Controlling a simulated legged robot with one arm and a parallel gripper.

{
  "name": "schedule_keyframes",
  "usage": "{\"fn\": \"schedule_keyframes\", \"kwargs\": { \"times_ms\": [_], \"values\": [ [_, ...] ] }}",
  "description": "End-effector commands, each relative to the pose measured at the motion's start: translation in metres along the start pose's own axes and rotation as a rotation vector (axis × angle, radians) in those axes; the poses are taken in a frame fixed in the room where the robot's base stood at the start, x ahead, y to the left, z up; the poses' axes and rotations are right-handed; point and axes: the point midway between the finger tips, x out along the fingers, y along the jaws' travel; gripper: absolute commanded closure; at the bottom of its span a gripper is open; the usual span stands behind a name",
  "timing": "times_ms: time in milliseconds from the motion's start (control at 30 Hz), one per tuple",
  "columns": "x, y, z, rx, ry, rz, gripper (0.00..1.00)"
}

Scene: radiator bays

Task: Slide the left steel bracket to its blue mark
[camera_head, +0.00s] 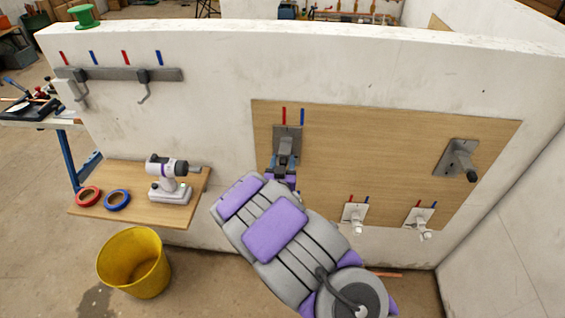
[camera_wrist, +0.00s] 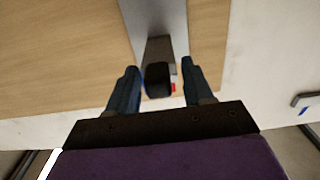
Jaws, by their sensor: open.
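The left steel bracket (camera_head: 289,131) is a grey plate with a projecting arm at the upper left of the wooden board (camera_head: 380,140). A red mark (camera_head: 284,115) stands above the plate near its middle, and its blue mark (camera_head: 302,117) is above its right edge. My gripper (camera_head: 284,172) is at the bracket's arm, partly hiding it. In the wrist view, the open fingers of my gripper (camera_wrist: 158,72) are on either side of the bracket's black-tipped arm (camera_wrist: 158,82), with visible gaps. Bits of red and blue show beside the tip.
Another steel bracket (camera_head: 461,159) is at the board's right. Two small white brackets (camera_head: 354,218) (camera_head: 420,221) sit low, under red and blue marks. A grey rail (camera_head: 120,74) with hooks, a wooden shelf (camera_head: 135,211) with a drill (camera_head: 170,180), and a yellow bucket (camera_head: 134,262) are left.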

Motion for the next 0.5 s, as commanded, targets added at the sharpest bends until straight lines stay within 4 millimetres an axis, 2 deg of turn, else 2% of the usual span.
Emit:
{"fn": "schedule_keyframes", "kwargs": {
  "times_ms": [167,500],
  "values": [
    [-0.0001,-0.0001,-0.0001,0.000,0.000,0.000,0.49],
    [-0.0002,-0.0005,-0.0003,0.000,0.000,-0.001,0.81]
  ]
}}
